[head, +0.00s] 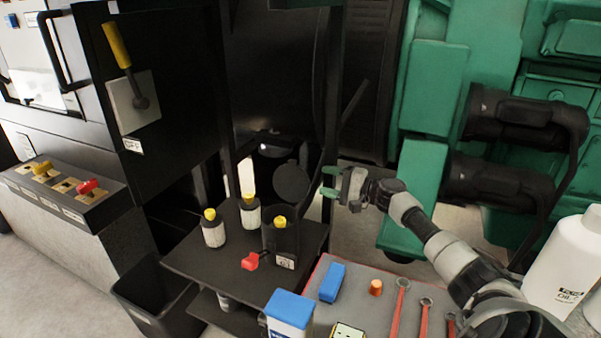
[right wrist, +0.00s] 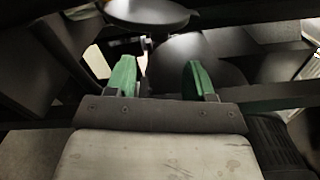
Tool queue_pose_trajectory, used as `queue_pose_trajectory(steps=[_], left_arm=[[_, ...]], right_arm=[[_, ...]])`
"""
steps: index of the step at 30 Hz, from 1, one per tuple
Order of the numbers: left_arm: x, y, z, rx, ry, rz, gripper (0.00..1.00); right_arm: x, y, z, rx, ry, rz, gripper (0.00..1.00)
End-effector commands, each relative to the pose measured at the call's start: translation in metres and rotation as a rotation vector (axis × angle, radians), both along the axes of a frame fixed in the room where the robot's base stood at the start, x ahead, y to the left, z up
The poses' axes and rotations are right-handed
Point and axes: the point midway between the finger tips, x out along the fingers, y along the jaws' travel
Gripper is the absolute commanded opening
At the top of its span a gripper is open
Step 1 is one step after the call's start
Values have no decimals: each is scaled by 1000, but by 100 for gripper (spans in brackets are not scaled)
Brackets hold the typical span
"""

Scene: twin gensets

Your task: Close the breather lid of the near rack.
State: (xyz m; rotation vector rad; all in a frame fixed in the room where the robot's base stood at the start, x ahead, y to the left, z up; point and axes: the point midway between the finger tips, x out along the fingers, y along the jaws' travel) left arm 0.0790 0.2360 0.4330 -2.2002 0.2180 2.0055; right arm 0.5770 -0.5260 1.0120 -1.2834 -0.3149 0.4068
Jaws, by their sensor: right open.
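The near rack (head: 195,262) is a black shelf with bottles on it. A round dark disc, which looks like the breather lid (head: 291,184), stands raised and tilted above the back of the rack. A round dark disc (right wrist: 150,13) also shows at the top of the right wrist view, beyond the fingers; it looks like the same lid. My right gripper (head: 329,182) is open and empty, just right of the lid and apart from it. Its green fingertips (right wrist: 158,80) are spread in the right wrist view. The lid's hinge and seat cannot be made out. My left gripper is not in view.
A dark post rises beside my right gripper. A tool table (head: 385,306) and white oil bottle (head: 567,262) are at right, below the green genset (head: 432,85).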

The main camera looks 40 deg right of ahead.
Motion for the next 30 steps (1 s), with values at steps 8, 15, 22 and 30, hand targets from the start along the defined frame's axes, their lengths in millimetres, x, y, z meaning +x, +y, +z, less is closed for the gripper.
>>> queue_pose_trajectory(steps=[8,15,22,30], left_arm=[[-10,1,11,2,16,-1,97],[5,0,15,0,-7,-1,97],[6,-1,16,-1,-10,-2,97],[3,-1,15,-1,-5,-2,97]], right_arm=[[44,23,3,3,-1,-1,53],[65,34,1,3,-1,-1,53],[69,36,0,1,0,0,53],[69,36,0,1,0,0,33]])
